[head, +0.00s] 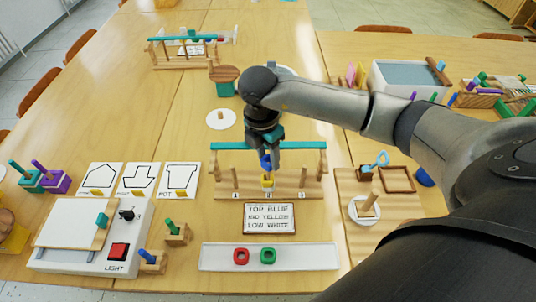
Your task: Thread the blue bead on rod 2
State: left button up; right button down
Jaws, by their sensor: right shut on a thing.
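The wooden rod stand (300,187) has numbered labels 1, 2 and 3 along its front and a teal bar (230,146) across the top. My right gripper (266,154) points down over the middle of the stand, shut on the blue bead (266,162). The blue bead is at rod 2, just above a yellow bead (267,181). I cannot tell whether the blue bead is around the rod or only above it. Rod 2 itself is mostly hidden by the bead and fingers. My left gripper is out of view.
A sign (269,218) in front reads top blue, mid yellow, low white. A white tray (310,257) holds a red bead (241,256) and a green bead (268,256). A light box (75,225) stands left. My right arm covers the table's right side.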

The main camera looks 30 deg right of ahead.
jog(key=shift+f, duration=0.2)
jog(key=shift+f+b, duration=0.4)
jog(key=shift+f, duration=0.45)
dwell(1.2)
dwell(0.3)
jog(key=shift+c, duration=1.8)
grip_release()
jog(key=shift+r, duration=0.15)
notch_tip(320, 180, up, 15)
jog(key=a+p, duration=0.1)
jog(key=p, duration=0.1)
jog(key=shift+a, duration=0.25)
